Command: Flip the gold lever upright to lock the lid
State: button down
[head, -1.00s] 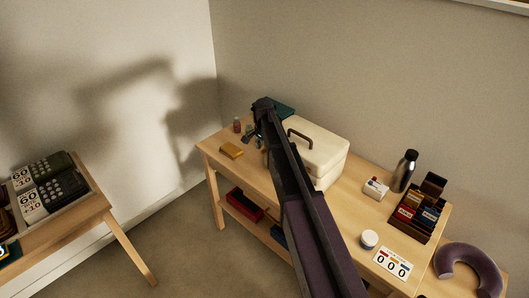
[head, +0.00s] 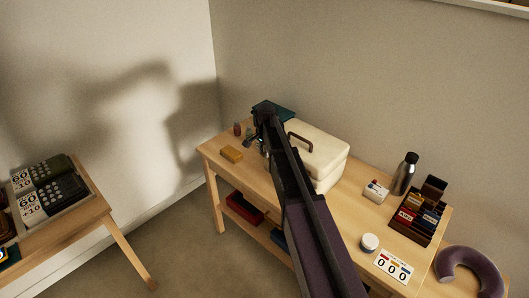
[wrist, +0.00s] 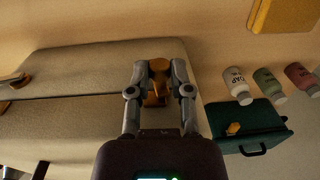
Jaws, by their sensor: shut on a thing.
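The gold lever (wrist: 157,78) is at the right end of the cream case's front in the wrist view, across the lid seam. My gripper (wrist: 159,66) is shut on it, one grey finger on each side. I cannot tell how far the lever is turned. The cream case (head: 328,157) stands on the wooden table in the head view, its lid down and its brown handle (head: 299,141) on top. My arm hides the lever in the head view.
A teal case (wrist: 240,117) and several small bottles (wrist: 237,84) are close to the right of my gripper in the wrist view. A yellow block (head: 232,154) lies near the table's left end. A steel flask (head: 404,174) and a card rack (head: 435,218) stand right of the case.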

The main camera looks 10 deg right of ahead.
jog(key=shift+s+d+t+y, duration=0.25)
jog(key=shift+s+t+y, duration=0.25)
jog(key=shift+t, duration=0.3)
jog(key=c, duration=0.5)
grip_release()
jog(key=shift+w, duration=0.1)
jog(key=shift+c, duration=0.2)
jog(key=shift+r, duration=0.1)
